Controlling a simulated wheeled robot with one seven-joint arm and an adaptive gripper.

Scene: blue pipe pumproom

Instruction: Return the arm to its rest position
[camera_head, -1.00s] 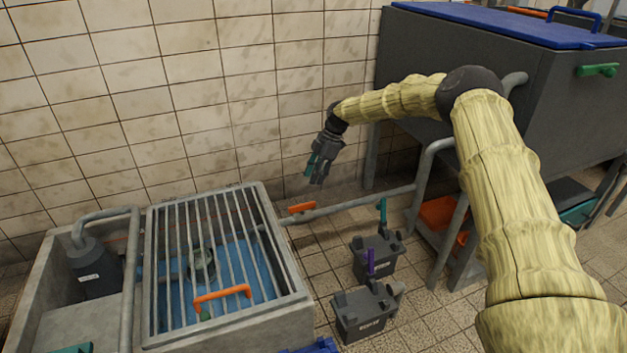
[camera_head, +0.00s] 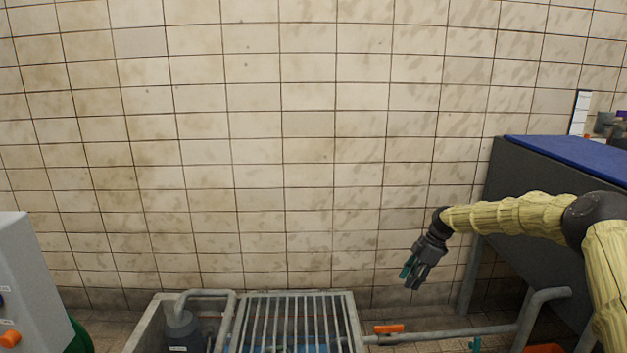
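My arm, in a pale yellow sleeve, reaches in from the right of the head view, bent at a dark elbow joint. My gripper (camera_head: 412,280) hangs from its end, tilted down and to the left, in front of the tiled wall. It is dark grey with a teal part on one finger. It is in the air, to the right of and above the grated sump, and touches nothing that I can see. The fingers are small here, and I cannot tell how far apart they are.
The grated sump (camera_head: 351,318) with a grey pump (camera_head: 183,330) is at the bottom. A pipe with an orange handle (camera_head: 389,328) runs right from it. A dark tank with a blue lid (camera_head: 570,155) stands close behind my arm. A grey cabinet (camera_head: 30,285) is at left.

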